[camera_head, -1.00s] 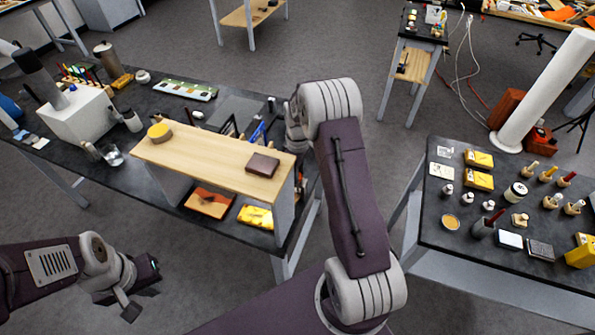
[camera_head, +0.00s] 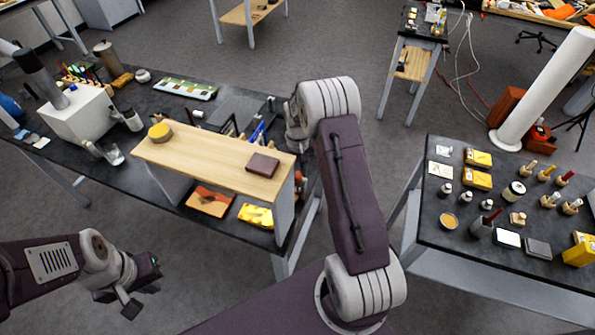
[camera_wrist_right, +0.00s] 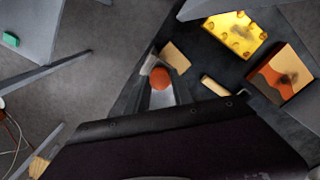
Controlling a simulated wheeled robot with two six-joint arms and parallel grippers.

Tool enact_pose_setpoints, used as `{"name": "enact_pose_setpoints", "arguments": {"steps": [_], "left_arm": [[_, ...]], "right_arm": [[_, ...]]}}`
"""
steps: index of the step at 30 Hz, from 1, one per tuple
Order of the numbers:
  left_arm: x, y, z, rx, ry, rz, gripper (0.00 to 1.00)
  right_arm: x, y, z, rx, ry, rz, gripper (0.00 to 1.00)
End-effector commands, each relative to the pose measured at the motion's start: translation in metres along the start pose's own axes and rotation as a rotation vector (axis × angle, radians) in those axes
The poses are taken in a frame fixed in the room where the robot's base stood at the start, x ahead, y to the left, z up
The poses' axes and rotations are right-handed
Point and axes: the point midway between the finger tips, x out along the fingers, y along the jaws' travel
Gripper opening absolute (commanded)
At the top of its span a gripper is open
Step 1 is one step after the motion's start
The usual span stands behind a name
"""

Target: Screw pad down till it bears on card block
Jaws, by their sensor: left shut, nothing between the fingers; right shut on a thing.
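My left gripper (camera_head: 143,289) is shut and empty, low at the left of the head view, apart from the table. My right arm (camera_head: 350,190) reaches over the right end of the dark worktable; its own links hide the gripper's fingers there. In the right wrist view a dark housing of my right gripper (camera_wrist_right: 190,130) fills the lower part, and its fingers and what they hold are hidden. Just beyond its edge a round orange-red piece (camera_wrist_right: 160,78) shows over a grey part (camera_wrist_right: 160,97), perhaps the pad. A tan block (camera_wrist_right: 175,57), perhaps the card block, lies beside it.
A wooden shelf (camera_head: 208,157) with a yellow round and a brown block stands on the worktable (camera_head: 150,103). Orange (camera_head: 209,201) and yellow (camera_head: 256,216) pieces lie under it. A second dark table (camera_head: 430,215) with small bottles stands right. Floor between is clear.

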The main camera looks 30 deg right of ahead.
Motion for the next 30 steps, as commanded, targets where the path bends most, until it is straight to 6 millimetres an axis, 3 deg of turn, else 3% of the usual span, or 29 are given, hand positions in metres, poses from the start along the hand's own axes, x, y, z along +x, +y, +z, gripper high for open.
{"name": "enact_pose_setpoints", "arguments": {"steps": [16,17,18,30], "left_arm": [[-0.0002,0.0000,0.0000,0.000,0.000,0.000,0.00],[-0.0002,0.0000,0.0000,0.000,0.000,0.000,0.00],[-0.0002,0.0000,0.0000,0.000,0.000,0.000,0.00],[0.0029,-0.0001,0.0003,0.000,0.000,0.000,0.00]], "right_arm": [[0.0003,0.0000,0.0005,0.021,-0.001,0.000,0.00],[0.0003,0.0000,0.0005,0.021,-0.002,0.000,0.37],[0.0003,0.0000,0.0005,0.021,-0.001,0.000,0.48],[-0.0082,0.0002,-0.0009,0.021,0.003,0.000,0.50]]}}
